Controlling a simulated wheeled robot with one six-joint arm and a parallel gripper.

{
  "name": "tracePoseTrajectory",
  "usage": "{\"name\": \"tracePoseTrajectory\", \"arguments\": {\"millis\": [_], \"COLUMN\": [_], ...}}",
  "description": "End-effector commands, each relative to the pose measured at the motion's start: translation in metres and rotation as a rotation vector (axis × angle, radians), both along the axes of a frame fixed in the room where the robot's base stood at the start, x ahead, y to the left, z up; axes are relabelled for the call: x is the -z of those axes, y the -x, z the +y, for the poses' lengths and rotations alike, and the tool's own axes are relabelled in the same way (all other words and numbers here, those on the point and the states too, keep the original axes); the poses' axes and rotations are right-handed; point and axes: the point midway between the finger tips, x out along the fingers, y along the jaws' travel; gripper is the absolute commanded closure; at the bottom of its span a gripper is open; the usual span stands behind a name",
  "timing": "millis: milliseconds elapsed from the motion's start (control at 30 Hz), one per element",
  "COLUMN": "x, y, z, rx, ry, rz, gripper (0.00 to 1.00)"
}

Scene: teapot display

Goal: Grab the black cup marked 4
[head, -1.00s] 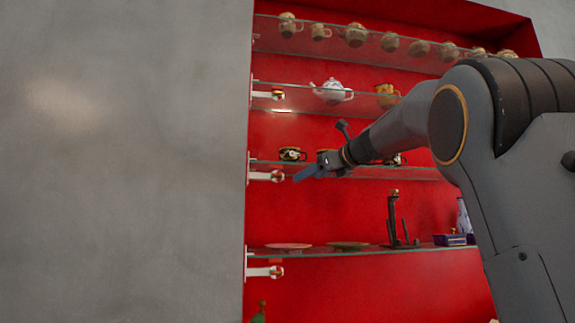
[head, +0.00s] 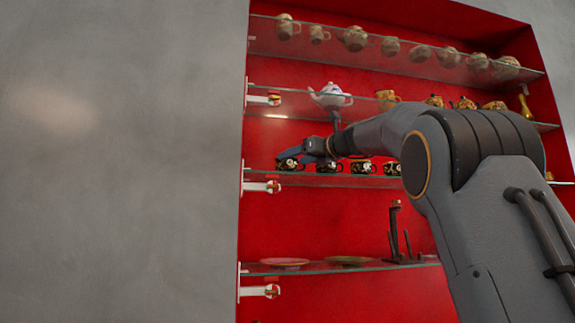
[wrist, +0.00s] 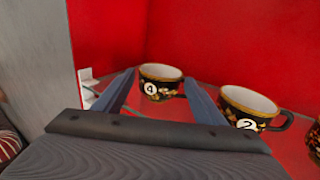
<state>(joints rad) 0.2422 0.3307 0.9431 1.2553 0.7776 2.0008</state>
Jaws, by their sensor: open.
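The black cup marked 4 (wrist: 160,86) has a gold rim and a floral pattern. It stands upright on a glass shelf. In the wrist view it lies ahead, between the two blue fingers of my gripper (wrist: 158,78), which are spread apart and empty. I cannot tell whether they touch it. In the head view my gripper (head: 287,156) is at the left end of the cup shelf, partly in front of the leftmost black cup (head: 289,165). That cup's number is not readable there, but its position fits the cup marked 4.
A black cup marked 2 (wrist: 248,108) stands close on the right, with more black cups beyond it. A grey wall (wrist: 35,62) is close on the left. A metal shelf bracket (wrist: 87,84) is beside the left finger. Another glass shelf holding a white teapot (head: 329,95) is above.

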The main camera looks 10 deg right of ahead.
Motion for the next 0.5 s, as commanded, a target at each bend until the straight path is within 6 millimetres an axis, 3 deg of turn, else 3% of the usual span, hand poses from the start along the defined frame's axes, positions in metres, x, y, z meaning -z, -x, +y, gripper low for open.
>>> {"name": "tracePoseTrajectory", "arguments": {"millis": [200,500], "x": [-0.003,-0.001], "y": [-0.023,-0.03], "z": [0.011,0.013], "rx": [0.001,0.004], "ry": [0.0,0.0], "rz": [0.001,0.0], "gripper": [0.36,0.36]}}
